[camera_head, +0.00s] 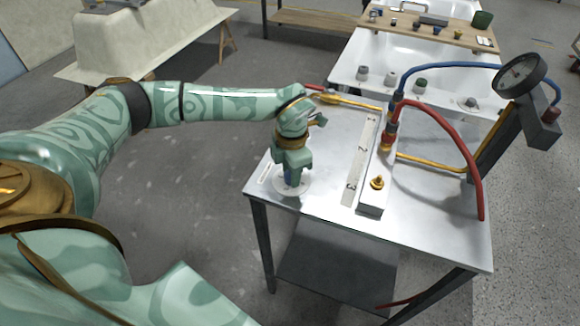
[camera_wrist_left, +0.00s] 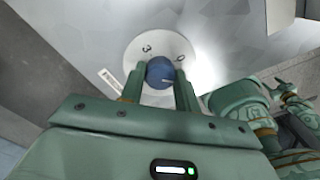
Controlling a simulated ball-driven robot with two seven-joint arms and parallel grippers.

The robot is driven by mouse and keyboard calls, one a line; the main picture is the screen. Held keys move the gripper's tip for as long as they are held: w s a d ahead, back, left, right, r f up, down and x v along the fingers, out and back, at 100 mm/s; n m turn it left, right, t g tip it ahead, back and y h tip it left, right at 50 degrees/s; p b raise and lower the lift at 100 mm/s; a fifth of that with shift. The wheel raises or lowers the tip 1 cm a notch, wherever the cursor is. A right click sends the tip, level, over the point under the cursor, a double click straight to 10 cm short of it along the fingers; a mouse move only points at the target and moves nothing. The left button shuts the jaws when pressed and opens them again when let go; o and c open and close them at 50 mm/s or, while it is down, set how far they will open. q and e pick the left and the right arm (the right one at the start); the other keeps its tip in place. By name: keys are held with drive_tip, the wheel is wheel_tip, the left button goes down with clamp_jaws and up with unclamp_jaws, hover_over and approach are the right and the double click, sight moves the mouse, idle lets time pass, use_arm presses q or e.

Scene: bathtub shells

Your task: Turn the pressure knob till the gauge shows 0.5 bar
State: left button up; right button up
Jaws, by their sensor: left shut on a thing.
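The pressure knob is a small round blue knob (camera_wrist_left: 160,71) on a white dial disc (camera_wrist_left: 133,58) with printed figures around it. In the head view the dial disc (camera_head: 291,189) lies at the table's near left corner. My left gripper (camera_head: 291,178) points down over it and hides most of the knob. In the left wrist view the gripper's two fingers (camera_wrist_left: 160,80) stand on either side of the knob, shut on it. The round pressure gauge (camera_head: 521,73) with a dark rim is at the upper right; its reading is too small to tell.
The metal table (camera_head: 440,229) carries a numbered strip (camera_head: 361,160), a block with a brass fitting (camera_head: 377,183), a red hose (camera_head: 459,136) and a blue hose (camera_head: 440,68). A white tub (camera_head: 437,81) stands behind. The table's front right is mostly clear.

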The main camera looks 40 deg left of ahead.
use_arm(q)
drive_tip(key=o, duration=1)
wheel_tip(320, 180, up, 16)
drive_tip(key=p, duration=0.3)
drive_tip(key=shift+r+p, duration=0.2)
drive_tip(key=shift+p, duration=0.2)
